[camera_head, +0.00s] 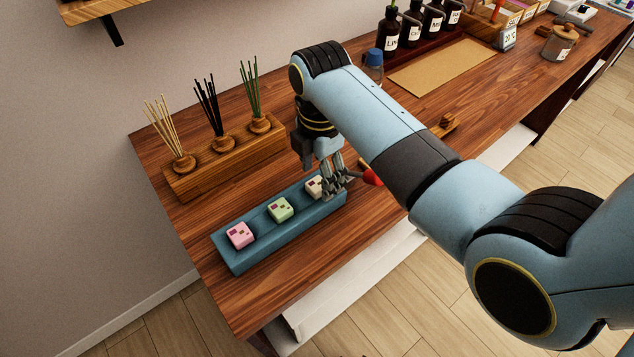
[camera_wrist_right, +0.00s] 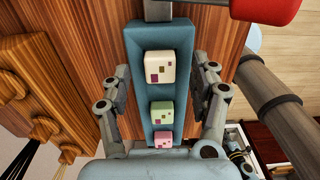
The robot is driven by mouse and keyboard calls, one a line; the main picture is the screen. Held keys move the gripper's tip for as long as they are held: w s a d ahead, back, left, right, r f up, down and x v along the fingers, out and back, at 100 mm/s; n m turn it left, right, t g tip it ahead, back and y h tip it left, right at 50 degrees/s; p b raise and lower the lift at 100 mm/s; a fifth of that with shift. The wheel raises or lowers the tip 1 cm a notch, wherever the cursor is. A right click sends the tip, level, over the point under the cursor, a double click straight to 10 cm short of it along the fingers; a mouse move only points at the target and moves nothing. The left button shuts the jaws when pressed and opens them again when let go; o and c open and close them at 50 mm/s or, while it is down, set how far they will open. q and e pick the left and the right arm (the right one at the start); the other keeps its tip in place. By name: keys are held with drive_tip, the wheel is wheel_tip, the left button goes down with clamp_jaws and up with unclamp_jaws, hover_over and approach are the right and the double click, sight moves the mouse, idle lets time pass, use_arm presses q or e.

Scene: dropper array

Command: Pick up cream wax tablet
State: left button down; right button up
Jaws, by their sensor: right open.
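The cream wax tablet (camera_head: 314,186) sits at the right end of a blue tray (camera_head: 237,265) on the wooden table, partly hidden by my right gripper in the head view. In the right wrist view the cream tablet (camera_wrist_right: 160,67) shows whole, a rounded block with small dark squares. My right gripper (camera_head: 335,183) is over that end of the tray. Its fingers (camera_wrist_right: 165,98) are open, one on each side of the tray, with nothing held. A green tablet (camera_head: 280,209) and a pink tablet (camera_head: 240,235) lie in the same tray. My left gripper is not in view.
A wooden block (camera_head: 225,160) with three bundles of reed sticks stands behind the tray. A red-ended object (camera_head: 372,177) lies close to the right gripper. Dark labelled bottles (camera_head: 411,25) and a tan mat (camera_head: 443,68) are farther right.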

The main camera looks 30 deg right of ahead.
drive_tip(key=shift+f, duration=0.95)
drive_tip(key=shift+c, duration=0.4)
drive_tip(key=c, duration=0.9)
